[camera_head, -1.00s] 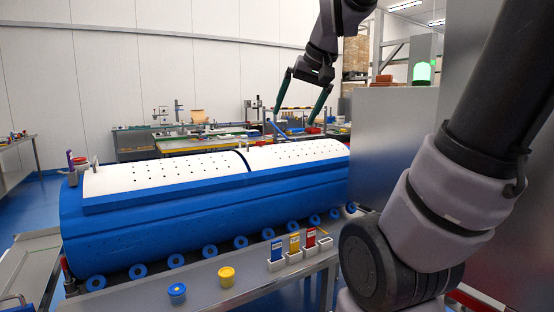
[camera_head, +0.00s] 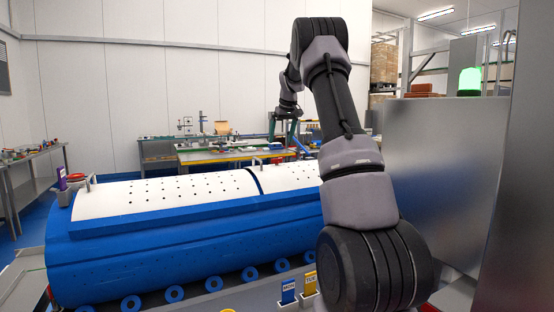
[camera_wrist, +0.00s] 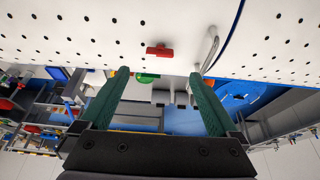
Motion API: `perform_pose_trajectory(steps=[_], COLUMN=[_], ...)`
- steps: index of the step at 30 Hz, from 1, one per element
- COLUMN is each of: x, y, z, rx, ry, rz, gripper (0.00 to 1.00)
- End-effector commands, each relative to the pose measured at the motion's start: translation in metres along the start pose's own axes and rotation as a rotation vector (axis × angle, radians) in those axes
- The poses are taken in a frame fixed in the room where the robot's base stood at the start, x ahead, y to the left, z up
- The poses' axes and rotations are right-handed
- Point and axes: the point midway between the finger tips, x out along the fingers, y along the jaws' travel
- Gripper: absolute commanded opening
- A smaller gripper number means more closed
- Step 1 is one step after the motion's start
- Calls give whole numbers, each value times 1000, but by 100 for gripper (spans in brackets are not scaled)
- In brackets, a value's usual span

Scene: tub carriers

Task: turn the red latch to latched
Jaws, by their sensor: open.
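The red latch (camera_wrist: 160,50) shows in the wrist view as a small red bar, lying crosswise on the white perforated lid (camera_wrist: 85,35) near its edge. My gripper (camera_wrist: 159,74) is open, its two green fingers wide apart and empty. The latch appears beyond the fingertips, between them in the picture and apart from them. In the head view the blue tub (camera_head: 170,250) lies lengthwise under the white lid, and my gripper (camera_head: 284,136) hangs beyond it. I cannot make out the red latch clearly there; my arm hides the tub's right end.
A metal loop handle (camera_wrist: 209,50) stands on the lid right of the latch. A purple upright piece (camera_head: 63,180) sits at the tub's left end. A grey cabinet (camera_head: 440,180) stands to the right.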

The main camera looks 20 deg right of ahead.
Motion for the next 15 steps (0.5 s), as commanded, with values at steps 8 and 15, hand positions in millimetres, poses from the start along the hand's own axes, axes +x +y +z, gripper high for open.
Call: perform_pose_trajectory(steps=[8, 15], x=[47, 87], y=[-1, -1], z=[1, 0], rx=[0, 0], ry=[-4, -2], rz=[-2, -1], gripper=[96, 96])
